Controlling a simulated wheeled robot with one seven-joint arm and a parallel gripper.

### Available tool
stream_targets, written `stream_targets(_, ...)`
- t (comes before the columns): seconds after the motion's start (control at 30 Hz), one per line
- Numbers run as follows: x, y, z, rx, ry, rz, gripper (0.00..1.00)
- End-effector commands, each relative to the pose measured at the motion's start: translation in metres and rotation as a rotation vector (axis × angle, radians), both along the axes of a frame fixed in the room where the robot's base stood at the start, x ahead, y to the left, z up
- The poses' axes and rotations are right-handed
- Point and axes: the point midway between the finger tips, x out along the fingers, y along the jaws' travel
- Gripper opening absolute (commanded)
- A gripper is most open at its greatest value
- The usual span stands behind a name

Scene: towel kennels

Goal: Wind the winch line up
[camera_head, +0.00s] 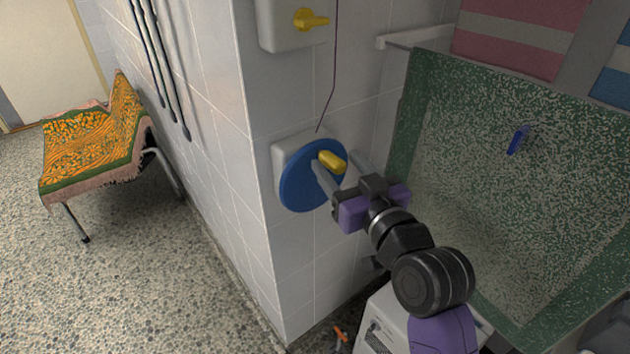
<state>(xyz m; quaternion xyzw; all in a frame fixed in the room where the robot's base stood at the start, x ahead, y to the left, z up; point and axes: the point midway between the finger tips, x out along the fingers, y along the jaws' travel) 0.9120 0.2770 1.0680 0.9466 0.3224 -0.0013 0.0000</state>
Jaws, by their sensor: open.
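The winch is a blue disc (298,184) on a white housing (281,153) fixed to the tiled wall. A yellow crank handle (332,161) sticks out from the disc's upper right. A thin purple line (333,75) runs down the wall to the top of the housing. My gripper (340,165) is open in front of the disc. In the picture its two grey fingers lie on either side of the yellow handle; I cannot tell whether they touch it.
A white box with a yellow lever (310,19) is on the wall above. A speckled green panel with a blue handle (519,139) is at the right. A chair with a patterned towel (90,145) stands at the left. Dark cords (158,60) hang on the wall.

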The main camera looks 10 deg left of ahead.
Motion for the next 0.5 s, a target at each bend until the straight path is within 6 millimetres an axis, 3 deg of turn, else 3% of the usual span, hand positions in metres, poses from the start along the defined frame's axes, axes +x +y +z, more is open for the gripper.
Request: stream_targets(0.5,-0.035,-0.045,-0.001,0.001,0.001,-0.002,0.58)
